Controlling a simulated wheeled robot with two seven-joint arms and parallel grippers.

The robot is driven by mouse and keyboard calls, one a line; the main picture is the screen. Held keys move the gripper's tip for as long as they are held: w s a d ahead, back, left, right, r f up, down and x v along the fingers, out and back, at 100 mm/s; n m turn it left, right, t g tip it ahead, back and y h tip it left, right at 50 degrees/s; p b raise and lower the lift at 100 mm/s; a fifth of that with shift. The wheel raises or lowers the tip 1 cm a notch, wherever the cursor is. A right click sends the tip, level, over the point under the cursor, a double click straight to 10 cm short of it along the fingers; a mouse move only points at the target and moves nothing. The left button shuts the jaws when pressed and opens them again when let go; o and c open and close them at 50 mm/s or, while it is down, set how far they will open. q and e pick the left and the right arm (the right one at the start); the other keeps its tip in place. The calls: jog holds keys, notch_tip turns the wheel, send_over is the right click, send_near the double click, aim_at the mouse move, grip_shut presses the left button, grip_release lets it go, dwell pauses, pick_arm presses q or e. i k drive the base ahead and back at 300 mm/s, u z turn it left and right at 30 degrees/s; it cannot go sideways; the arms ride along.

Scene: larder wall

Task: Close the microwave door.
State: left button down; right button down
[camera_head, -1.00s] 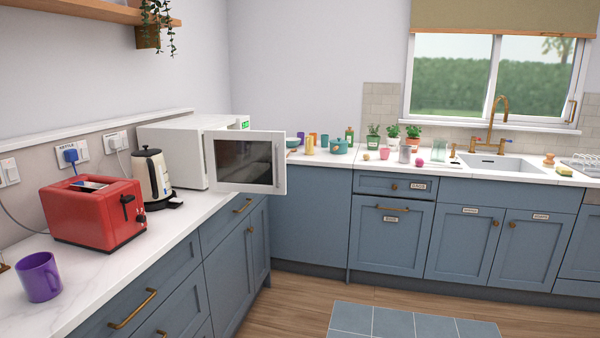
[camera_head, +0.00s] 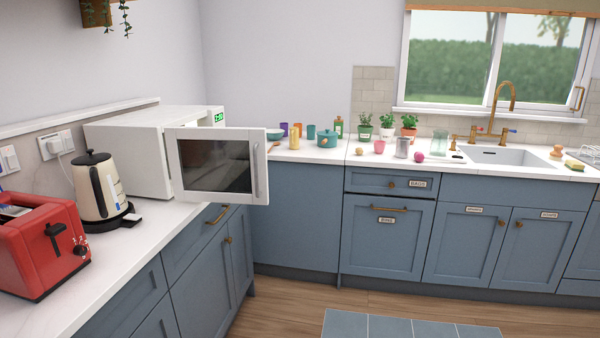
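The white microwave (camera_head: 139,143) stands on the left counter against the wall. Its door (camera_head: 219,165) is swung wide open and sticks out past the counter's front edge. The door has a dark window and an upright handle (camera_head: 255,169) near its right edge. A green display (camera_head: 218,118) shows on the microwave's front, above the door. The inside of the microwave is hidden behind the door. Neither of my grippers is in view.
A cream kettle (camera_head: 101,187) and a red toaster (camera_head: 41,247) stand on the left counter, nearer than the microwave. Pots, cups and plants line the back counter (camera_head: 310,152). The wooden floor (camera_head: 290,302) before the cabinets is clear, with a blue-grey mat (camera_head: 400,326).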

aim_at(208, 164)
jog(key=u, duration=0.2)
jog(key=i, duration=0.9)
jog(key=u, duration=0.5)
